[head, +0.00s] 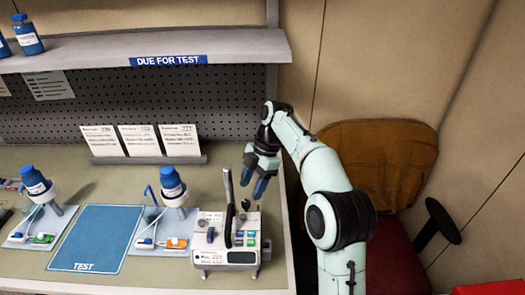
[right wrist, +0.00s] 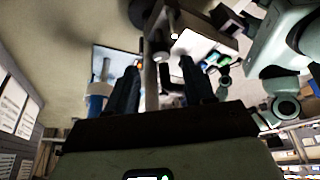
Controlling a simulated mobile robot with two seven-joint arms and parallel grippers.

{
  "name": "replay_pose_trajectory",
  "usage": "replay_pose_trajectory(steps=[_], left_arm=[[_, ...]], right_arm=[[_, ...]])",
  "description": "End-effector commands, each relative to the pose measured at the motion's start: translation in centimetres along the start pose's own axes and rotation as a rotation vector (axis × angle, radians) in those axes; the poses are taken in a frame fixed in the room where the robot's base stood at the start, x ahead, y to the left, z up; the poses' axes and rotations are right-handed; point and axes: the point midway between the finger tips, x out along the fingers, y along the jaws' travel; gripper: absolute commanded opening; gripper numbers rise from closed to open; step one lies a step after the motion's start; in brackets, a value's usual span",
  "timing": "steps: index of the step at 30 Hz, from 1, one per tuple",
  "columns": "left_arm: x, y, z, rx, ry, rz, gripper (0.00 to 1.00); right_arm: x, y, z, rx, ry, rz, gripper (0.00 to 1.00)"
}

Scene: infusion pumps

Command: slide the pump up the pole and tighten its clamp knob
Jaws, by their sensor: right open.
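A pale grey pump (head: 212,258) with coloured buttons stands at the bench's front right. A dark upright bar (head: 228,195) rises from it; I cannot tell whether this is the pole. A small dark knob-like part (head: 245,205) sits above the pump's right side. My right gripper (head: 256,182) is open, pointing down just above that part, with no clear contact. In the right wrist view, its two dark fingers (right wrist: 158,88) stand apart, with a grey rod (right wrist: 150,80) showing between them. The clamp is not clear. My left gripper is not in the head view.
A blue TEST mat (head: 95,240) lies left of the pump. Cards (head: 140,141) stand at the back under a shelf (head: 150,48). A red and brown chair (head: 385,160) is right of the bench.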

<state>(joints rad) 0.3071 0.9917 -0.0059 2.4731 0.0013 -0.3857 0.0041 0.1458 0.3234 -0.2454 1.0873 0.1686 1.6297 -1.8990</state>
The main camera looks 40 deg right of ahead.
Motion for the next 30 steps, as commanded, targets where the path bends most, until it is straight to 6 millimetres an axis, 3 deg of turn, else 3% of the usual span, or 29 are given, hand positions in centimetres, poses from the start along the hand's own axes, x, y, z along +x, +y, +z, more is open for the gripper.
replay_pose_trajectory(steps=[1, 6, 12, 18, 30], left_arm=[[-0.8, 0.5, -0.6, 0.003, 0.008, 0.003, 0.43], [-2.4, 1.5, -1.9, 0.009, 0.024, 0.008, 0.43], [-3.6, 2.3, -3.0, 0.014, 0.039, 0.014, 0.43], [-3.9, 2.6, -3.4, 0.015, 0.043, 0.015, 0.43], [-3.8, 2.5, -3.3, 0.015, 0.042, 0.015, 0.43]], right_arm=[[-1.5, 0.2, -0.1, 0.000, -0.001, 0.006, 0.53], [-4.9, 0.2, -0.1, 0.001, -0.001, 0.008, 0.53], [-7.6, 0.2, -0.1, 0.001, -0.001, 0.006, 0.53], [-8.8, 0.1, 0.0, 0.002, 0.000, 0.001, 0.53], [-8.8, 0.0, 0.0, 0.002, 0.000, 0.000, 0.53]])
